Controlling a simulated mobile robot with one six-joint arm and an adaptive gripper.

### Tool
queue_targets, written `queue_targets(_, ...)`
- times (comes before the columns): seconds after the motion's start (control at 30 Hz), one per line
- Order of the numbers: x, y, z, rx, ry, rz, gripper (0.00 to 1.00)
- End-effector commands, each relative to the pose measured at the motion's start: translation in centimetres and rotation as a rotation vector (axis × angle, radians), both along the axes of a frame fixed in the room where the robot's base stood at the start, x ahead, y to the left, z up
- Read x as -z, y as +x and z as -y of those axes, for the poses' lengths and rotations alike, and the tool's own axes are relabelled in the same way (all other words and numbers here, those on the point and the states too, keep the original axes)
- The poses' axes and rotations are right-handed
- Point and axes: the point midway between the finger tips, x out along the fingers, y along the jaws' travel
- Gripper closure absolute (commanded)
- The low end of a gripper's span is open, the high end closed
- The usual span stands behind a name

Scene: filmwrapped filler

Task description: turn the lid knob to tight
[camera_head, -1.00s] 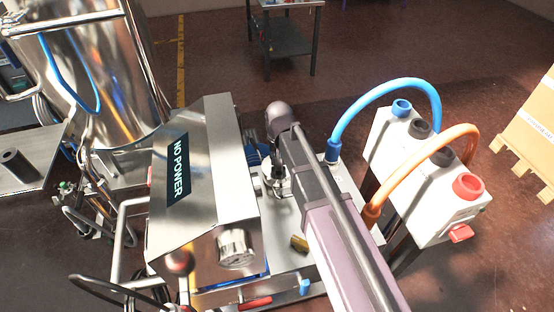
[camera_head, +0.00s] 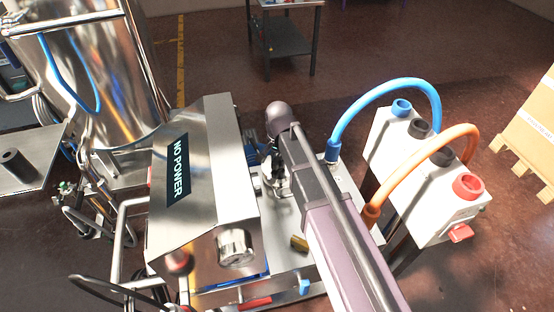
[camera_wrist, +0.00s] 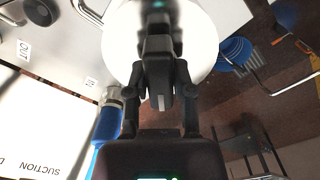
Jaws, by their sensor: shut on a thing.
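My gripper (camera_wrist: 160,98) is shut in the wrist view, its fingers over a pale round lid (camera_wrist: 205,50). The lid knob itself is hidden behind the fingers, so its angle cannot be read. In the head view my gripper (camera_head: 275,182) points down at the fittings on the metal deck, between the steel cabinet and the blue hose. My own arm covers much of that spot.
The steel cabinet (camera_head: 215,165) with a "NO POWER" display stands close on the left. A blue hose (camera_head: 385,88) and an orange hose (camera_head: 420,155) arch to a white box (camera_head: 405,145) on the right. A brass-coloured piece (camera_head: 299,244) lies in front.

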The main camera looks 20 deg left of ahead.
Motion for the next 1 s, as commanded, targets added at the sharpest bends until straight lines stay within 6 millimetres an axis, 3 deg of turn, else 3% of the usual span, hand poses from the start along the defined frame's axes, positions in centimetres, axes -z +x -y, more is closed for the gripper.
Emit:
queue_targets(0.27,0.0,-0.43,0.02,0.0,0.0,-0.009,1.0)
queue_targets(0.3,0.0,-0.43,0.02,0.0,0.0,-0.009,0.66)
queue_targets(0.4,0.0,-0.37,0.03,0.0,0.0,-0.008,0.36)
queue_targets(1.0,-0.09,-0.06,0.0,0.0,0.0,-0.002,0.34)
